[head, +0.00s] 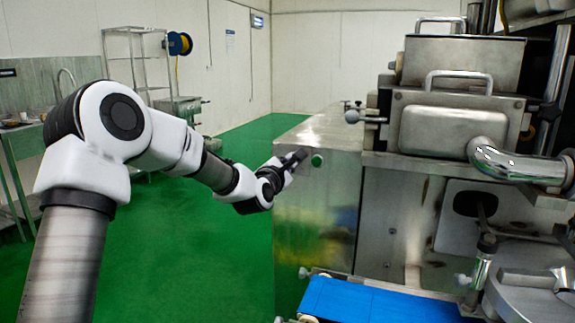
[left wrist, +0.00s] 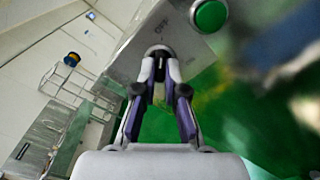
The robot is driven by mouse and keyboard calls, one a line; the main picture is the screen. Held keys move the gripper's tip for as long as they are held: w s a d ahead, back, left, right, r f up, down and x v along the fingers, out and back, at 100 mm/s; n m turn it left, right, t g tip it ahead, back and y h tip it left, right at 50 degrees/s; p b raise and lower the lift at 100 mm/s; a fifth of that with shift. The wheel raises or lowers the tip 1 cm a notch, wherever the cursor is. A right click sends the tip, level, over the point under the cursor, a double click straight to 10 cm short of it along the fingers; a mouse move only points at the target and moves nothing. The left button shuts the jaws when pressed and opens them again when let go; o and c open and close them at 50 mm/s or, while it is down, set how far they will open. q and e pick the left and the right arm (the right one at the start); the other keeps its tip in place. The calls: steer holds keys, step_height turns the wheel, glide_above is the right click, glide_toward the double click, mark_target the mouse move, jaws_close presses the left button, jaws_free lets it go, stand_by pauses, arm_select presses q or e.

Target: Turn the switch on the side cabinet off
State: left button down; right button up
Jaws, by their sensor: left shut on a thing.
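The side cabinet (head: 318,215) is a shiny metal box left of the machine. The switch is a small dark knob (left wrist: 159,60) on its face, seen between my fingertips in the left wrist view. My left gripper (head: 296,158) reaches the cabinet's upper front edge and hides the switch in the head view. In the left wrist view my left gripper (left wrist: 160,72) is closed around the knob. Small lettering that seems to read OFF stands beside the knob. Which way the knob points is hard to tell. My right gripper is not in view.
A green round button (head: 317,160) sits just right of my gripper; it also shows in the left wrist view (left wrist: 210,16). The encrusting machine (head: 455,125) stands to the right, with a blue conveyor belt (head: 385,303) below. Green floor (head: 185,250) lies open to the left.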

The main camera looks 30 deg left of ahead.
arm_select(q)
steer(key=c, duration=1.3)
jaws_free()
steer(key=shift+r, duration=0.1)
steer(key=shift+o, duration=0.3)
steer(key=shift+w+d, duration=0.15)
steer(key=shift+d, duration=0.05)
steer(key=shift+a, duration=0.1)
steer(key=v, duration=1.2)
